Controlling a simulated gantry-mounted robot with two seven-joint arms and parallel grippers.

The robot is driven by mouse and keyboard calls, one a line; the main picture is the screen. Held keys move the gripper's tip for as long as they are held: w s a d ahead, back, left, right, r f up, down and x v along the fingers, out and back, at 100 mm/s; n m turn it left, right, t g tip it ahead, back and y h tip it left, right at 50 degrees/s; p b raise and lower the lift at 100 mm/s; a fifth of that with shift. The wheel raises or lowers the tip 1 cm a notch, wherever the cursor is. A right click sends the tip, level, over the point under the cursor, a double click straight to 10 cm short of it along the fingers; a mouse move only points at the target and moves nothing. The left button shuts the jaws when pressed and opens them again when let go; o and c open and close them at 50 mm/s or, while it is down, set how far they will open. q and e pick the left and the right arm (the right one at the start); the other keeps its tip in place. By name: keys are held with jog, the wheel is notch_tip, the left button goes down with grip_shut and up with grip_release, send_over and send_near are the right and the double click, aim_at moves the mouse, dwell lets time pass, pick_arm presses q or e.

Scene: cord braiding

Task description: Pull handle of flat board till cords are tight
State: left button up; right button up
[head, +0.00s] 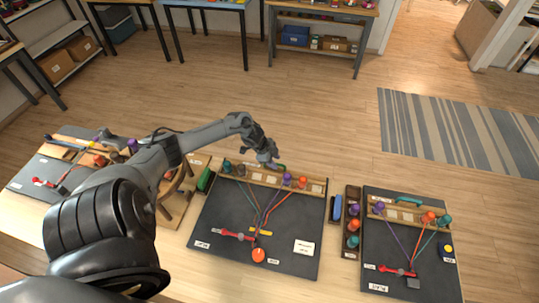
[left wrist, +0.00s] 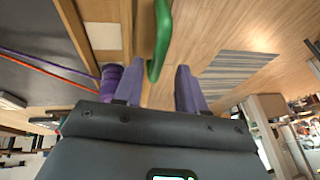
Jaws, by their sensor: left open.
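The middle dark board (head: 215,215) lies flat on the table, with several coloured cords (head: 262,205) fanning from a red clamp (head: 236,235) to pegs on a wooden bar (head: 257,180). A green handle (head: 279,167) is at the bar's far edge. My left gripper (head: 270,162) is right over this handle and partly hides it. In the left wrist view the green handle (left wrist: 161,38) lies ahead of the open jaws (left wrist: 156,80), with its near end close to the gap between the fingers. I cannot tell whether they touch. My right gripper is not seen.
A second dark board (head: 400,255) with a teal handle (head: 408,200) lies at right. A narrow peg rack (head: 351,220) stands between the boards. Another board (head: 35,175) lies at left, partly behind my arm. The floor beyond the table is clear.

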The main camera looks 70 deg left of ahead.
pick_arm(q)
jog(key=d+p+v, duration=0.1)
jog(key=p+v, duration=0.1)
jog(key=v, duration=0.8)
jog(key=shift+a, duration=0.55)
jog(key=shift+s, duration=0.1)
